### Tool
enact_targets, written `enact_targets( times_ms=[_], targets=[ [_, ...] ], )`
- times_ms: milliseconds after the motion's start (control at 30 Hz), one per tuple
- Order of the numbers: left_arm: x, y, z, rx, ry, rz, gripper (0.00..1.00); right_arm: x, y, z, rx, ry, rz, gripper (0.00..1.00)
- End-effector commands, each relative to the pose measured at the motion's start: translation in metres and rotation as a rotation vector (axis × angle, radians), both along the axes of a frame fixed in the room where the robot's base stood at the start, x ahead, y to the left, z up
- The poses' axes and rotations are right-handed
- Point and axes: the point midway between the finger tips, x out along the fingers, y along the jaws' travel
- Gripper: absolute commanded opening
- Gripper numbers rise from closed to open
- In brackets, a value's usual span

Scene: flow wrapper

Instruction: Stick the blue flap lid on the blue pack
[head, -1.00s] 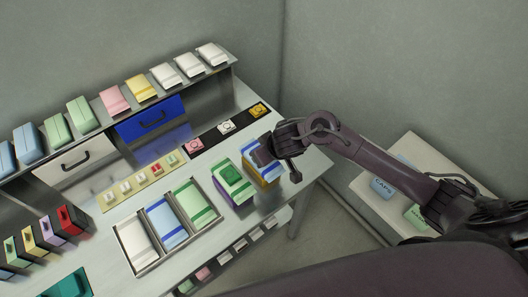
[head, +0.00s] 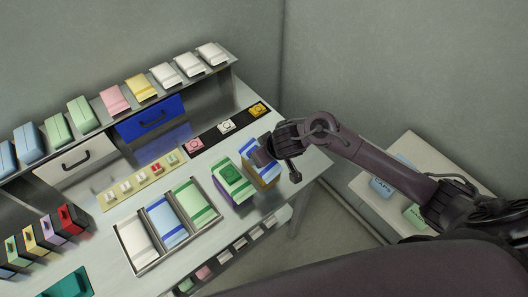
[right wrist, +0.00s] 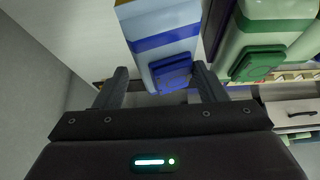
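The blue pack (right wrist: 160,22) is pale with a dark blue band. In the right wrist view the blue flap lid (right wrist: 172,72) lies against the pack's near end, beyond the band. In the head view the blue pack (head: 248,146) stands at the table's right end, partly hidden by my right gripper (head: 279,165). In the right wrist view my right gripper (right wrist: 162,75) has its fingers apart, with the lid between them and a clear gap on the left. I cannot tell whether the lid is stuck down. My left gripper is out of view.
A pack with a green lid (head: 232,174) stands close left of the blue pack. A metal tray (head: 139,268) with white, blue and green packs lies further left. A black strip (head: 210,134) with small lids is behind. A side table (head: 437,160) stands at right.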

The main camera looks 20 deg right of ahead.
Motion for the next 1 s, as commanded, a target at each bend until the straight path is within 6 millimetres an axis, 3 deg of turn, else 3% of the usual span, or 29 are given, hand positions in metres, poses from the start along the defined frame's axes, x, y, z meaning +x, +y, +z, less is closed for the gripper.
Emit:
enact_targets(
  times_ms=[267, 700, 1000],
  targets=[
    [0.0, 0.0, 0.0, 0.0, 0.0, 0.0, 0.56, -0.005, -0.003, -0.003, -0.01, 0.011, 0.002, 0.64],
    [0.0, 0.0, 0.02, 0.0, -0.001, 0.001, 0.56, -0.034, -0.009, 0.059, -0.004, 0.002, 0.004, 0.64],
    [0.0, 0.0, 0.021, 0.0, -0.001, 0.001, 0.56, -0.04, -0.011, 0.067, -0.003, 0.002, 0.002, 0.64]
  ],
)
